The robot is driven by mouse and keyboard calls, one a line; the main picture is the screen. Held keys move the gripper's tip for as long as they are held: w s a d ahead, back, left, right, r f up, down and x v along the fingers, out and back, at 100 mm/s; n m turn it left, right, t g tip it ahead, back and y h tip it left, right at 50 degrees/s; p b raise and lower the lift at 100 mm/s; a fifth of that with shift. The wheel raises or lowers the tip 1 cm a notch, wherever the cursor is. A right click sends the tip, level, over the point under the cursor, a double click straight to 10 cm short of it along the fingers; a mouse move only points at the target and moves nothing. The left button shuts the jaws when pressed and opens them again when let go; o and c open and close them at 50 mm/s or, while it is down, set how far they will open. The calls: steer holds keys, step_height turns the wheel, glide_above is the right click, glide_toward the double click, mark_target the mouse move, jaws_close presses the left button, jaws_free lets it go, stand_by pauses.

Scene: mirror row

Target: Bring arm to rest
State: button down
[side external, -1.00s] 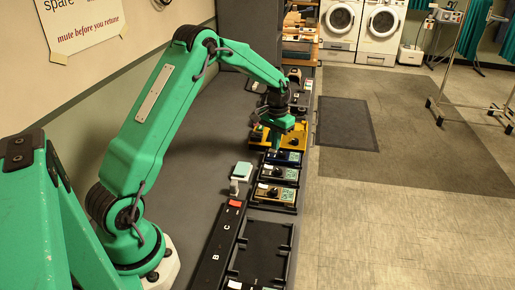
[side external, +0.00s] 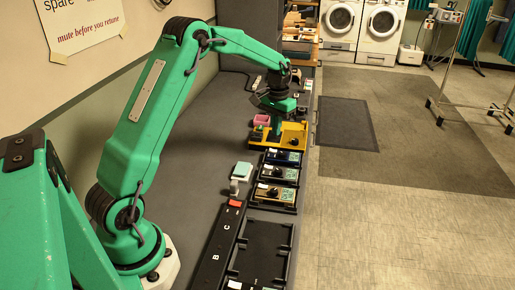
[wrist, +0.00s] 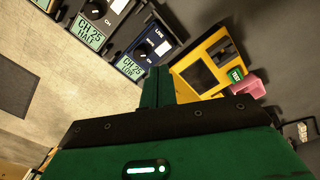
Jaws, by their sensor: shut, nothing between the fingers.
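My green arm reaches over the grey bench in the side external view. My gripper (side external: 275,132) is shut and empty, pointing down by the yellow tray (side external: 292,137). In the wrist view my closed gripper (wrist: 158,86) shows beside the yellow tray (wrist: 181,72) and a blue unit (wrist: 153,47) labelled CH 25. I cannot tell the exact gap between the fingertips and the tray.
A pink block (side external: 261,120) sits beside the yellow tray. The blue unit (side external: 281,157) and a brown-faced unit (side external: 273,193) sit in the row of black holders. A mint-topped block (side external: 242,170) stands left of them. An empty black tray (side external: 262,250) lies nearer.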

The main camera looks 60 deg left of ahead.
steer(key=shift+r, duration=0.3)
steer(key=s+d+r+m+t, duration=0.1)
steer(key=s+d+r+t, duration=0.2)
steer(key=s+d+r, duration=0.9)
steer(key=s+d+m+t, duration=0.1)
steer(key=s+d, duration=0.1)
steer(key=s, duration=0.6)
steer(key=s+d+r+m+t, duration=0.1)
steer(key=s+d, duration=0.2)
steer(key=s, duration=0.5)
steer(key=shift+s+d+r+t, duration=0.15)
steer(key=shift+d+r+t, duration=0.05)
steer(key=shift+d+t, duration=0.1)
stand_by(0.3)
